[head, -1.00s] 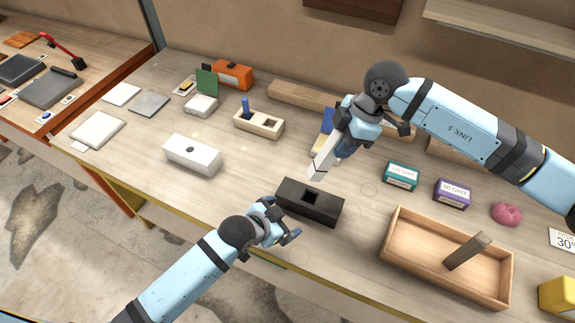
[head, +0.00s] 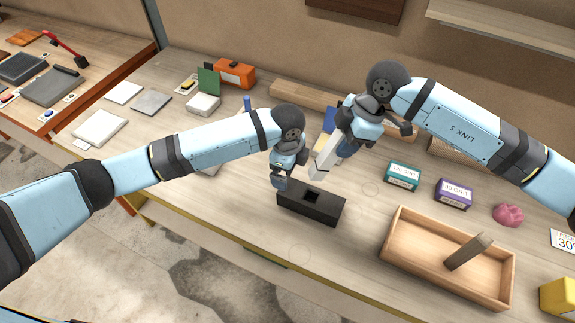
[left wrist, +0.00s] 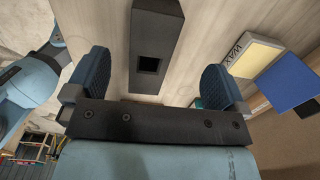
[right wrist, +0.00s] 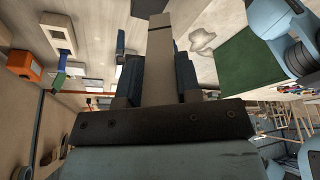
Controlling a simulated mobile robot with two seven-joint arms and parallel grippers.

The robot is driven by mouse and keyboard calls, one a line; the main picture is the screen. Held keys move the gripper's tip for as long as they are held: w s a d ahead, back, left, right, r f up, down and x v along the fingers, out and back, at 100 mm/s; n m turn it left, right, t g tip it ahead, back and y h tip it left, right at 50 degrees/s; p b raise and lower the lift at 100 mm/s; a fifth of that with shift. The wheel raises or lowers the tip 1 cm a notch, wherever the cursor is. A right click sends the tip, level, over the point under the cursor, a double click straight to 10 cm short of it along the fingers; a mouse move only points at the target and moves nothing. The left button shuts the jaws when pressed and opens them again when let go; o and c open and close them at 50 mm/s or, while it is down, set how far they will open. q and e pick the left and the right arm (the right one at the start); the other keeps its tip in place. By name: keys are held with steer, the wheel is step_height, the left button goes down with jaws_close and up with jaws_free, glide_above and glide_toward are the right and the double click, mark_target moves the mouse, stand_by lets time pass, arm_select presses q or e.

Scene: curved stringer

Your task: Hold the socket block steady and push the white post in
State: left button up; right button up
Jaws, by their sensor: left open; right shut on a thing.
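The black socket block (head: 325,209), with a square hole in its top, lies on the bench; it also shows in the left wrist view (left wrist: 155,30). My left gripper (head: 280,182) is open just above the block's left end. In the left wrist view, its two fingers stand apart on either side of the block's line, with no visible contact. My right gripper (head: 343,148) is shut on the white post (head: 322,163), which slants down above and behind the block, clear of the hole. The right wrist view shows the post (right wrist: 160,55) between the fingers.
A wooden tray (head: 393,250) with a grey-brown bar (head: 468,252) stands at right. Teal (head: 402,175) and purple (head: 453,193) boxes and a pink lump (head: 507,214) lie behind it. My left arm covers a white block and most of a wooden holder. The bench in front is clear.

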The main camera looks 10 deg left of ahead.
mark_target(288, 192)
arm_select(q)
steer(key=shift+a, duration=0.1)
steer(key=shift+s+f, duration=0.1)
steer(key=shift+f, duration=0.15)
step_height(288, 192, down, 11)
steer(key=shift+f, duration=0.15)
steer(key=shift+c, duration=0.2)
